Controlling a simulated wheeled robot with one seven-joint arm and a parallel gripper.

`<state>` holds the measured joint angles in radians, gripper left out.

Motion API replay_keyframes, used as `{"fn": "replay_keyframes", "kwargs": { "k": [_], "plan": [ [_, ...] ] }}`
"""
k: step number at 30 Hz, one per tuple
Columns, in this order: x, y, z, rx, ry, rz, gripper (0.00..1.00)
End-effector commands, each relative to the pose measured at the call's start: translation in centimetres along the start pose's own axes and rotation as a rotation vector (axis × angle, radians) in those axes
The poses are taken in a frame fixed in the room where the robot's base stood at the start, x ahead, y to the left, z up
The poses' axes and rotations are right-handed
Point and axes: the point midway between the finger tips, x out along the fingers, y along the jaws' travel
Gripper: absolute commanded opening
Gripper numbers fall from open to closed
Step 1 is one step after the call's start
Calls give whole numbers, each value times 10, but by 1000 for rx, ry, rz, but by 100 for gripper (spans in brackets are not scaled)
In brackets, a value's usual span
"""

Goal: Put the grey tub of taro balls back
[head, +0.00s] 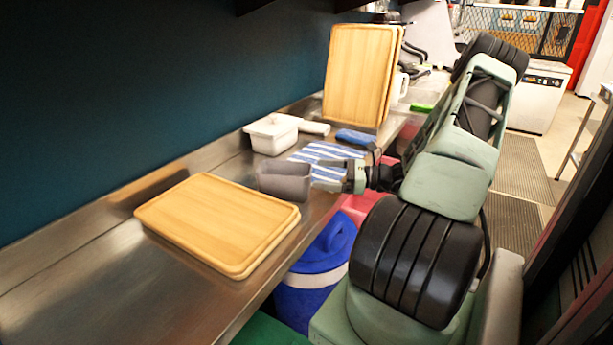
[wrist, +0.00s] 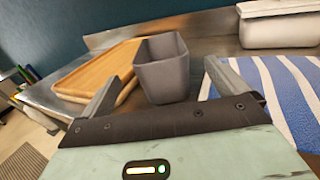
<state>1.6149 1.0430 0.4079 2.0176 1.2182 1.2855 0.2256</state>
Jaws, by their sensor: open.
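The grey tub (wrist: 163,76) stands upright on the steel counter, straight ahead of my gripper in the wrist view. In the head view the tub (head: 284,182) is beside the front cutting board. My gripper (head: 322,176) is open, low over the counter, at the tub's right side. In the wrist view one finger shows on each side of the tub, with a visible gap between each finger and the tub wall. The fingers do not grip it. The tub's contents cannot be made out.
A wooden cutting board (head: 217,222) lies left of the tub. A blue-striped cloth (head: 322,153) lies by my gripper. A white container (head: 271,134) stands near the wall. Upright boards (head: 357,75) stand farther back. A blue bin (head: 318,265) is below the counter's edge.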

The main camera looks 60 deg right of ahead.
Motion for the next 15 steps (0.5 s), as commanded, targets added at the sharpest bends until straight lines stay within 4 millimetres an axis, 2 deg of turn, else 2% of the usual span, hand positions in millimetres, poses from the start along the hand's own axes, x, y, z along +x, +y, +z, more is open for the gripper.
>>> {"fn": "replay_keyframes", "kwargs": {
  "k": [3, 6, 15],
  "plan": [
    [-18, 0, -1, -2, 1, -2, 99],
    [-26, 0, 0, 0, -1, -1, 99],
    [-30, 0, 0, 0, -1, 1, 99]
  ]
}}
